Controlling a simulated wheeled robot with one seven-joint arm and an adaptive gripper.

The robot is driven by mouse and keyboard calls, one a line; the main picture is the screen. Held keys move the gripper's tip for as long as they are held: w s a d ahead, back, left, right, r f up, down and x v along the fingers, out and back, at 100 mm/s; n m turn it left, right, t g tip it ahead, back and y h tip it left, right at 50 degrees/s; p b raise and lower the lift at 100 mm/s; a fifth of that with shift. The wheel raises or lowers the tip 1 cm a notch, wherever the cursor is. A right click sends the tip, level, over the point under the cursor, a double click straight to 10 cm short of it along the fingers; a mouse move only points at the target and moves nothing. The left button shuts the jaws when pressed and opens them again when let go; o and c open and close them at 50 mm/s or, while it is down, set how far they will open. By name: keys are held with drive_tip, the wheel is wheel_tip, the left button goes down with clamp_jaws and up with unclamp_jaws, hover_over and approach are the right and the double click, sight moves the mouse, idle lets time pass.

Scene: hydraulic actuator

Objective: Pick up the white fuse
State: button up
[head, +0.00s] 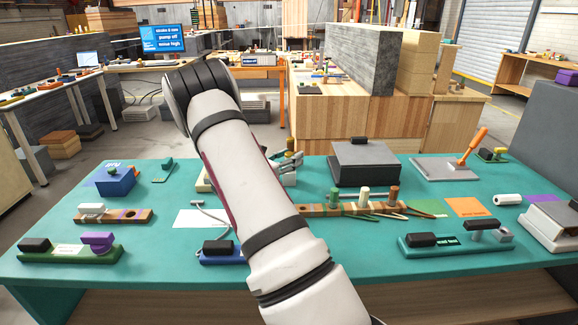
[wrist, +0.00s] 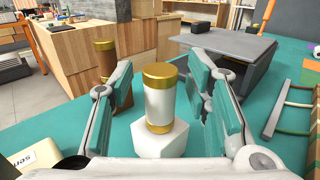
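The white fuse (wrist: 158,100) is a white cylinder with gold caps. In the wrist view it stands upright on a white block (wrist: 162,140). My gripper (wrist: 161,84) is open, with one finger on each side of the fuse and visible gaps between them. In the head view my gripper (head: 287,168) is over the back middle of the teal table, partly behind my arm. I cannot make out the white fuse clearly there.
A brown fuse with gold caps (wrist: 105,62) stands behind the left finger. A dark grey box (head: 365,163) stands right of my gripper. A wooden strip with upright pegs (head: 318,210) lies in front. Bare teal table (head: 330,262) shows nearer the front.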

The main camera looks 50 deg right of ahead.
clamp_jaws()
